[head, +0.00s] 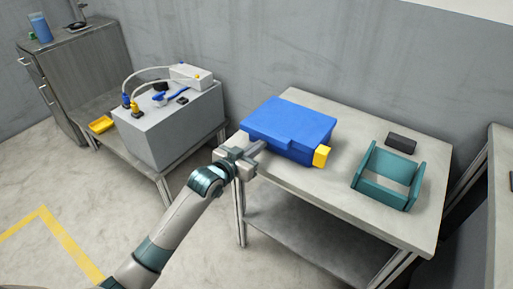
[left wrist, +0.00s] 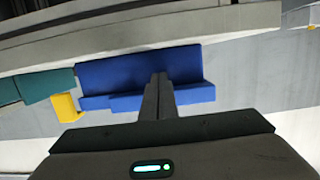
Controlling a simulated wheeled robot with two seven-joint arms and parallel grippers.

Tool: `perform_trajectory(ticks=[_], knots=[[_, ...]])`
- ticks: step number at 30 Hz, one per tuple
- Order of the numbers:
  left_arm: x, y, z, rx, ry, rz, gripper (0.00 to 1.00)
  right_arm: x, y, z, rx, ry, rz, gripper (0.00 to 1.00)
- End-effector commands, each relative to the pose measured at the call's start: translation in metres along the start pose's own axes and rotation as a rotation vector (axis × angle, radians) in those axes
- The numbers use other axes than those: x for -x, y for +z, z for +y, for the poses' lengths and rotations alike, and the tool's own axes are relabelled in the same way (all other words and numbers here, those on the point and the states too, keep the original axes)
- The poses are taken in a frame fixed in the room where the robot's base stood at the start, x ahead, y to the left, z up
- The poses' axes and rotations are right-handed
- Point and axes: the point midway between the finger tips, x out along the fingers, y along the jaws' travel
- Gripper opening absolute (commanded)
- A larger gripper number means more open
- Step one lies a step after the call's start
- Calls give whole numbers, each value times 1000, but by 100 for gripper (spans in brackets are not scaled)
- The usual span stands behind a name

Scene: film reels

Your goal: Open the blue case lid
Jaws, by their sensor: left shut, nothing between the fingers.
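The blue case (head: 290,127) lies on the table with its lid down. A yellow block (head: 321,156) sits at its front right corner. My left gripper (head: 262,146) is shut and empty, with its fingers at the near left side of the case. In the left wrist view the blue case (left wrist: 130,70) is behind the shut fingers (left wrist: 157,95), and the yellow piece (left wrist: 65,107) shows to their left. I cannot tell whether the fingertips touch the case. My right gripper is not in view.
The table (head: 345,200) also holds a teal open-frame holder (head: 372,190) and a dark block (head: 401,143) on the right. A grey box (head: 170,125) with cables stands on a lower bench to the left. A cabinet (head: 75,75) is at the far left.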

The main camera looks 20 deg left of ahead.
Motion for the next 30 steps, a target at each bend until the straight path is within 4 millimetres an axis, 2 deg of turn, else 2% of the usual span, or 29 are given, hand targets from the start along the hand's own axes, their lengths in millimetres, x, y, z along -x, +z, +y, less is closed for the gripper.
perform_trajectory(ticks=[30], knots=[[3, 1, 0, 0, 0, -1, 0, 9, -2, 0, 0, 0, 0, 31]])
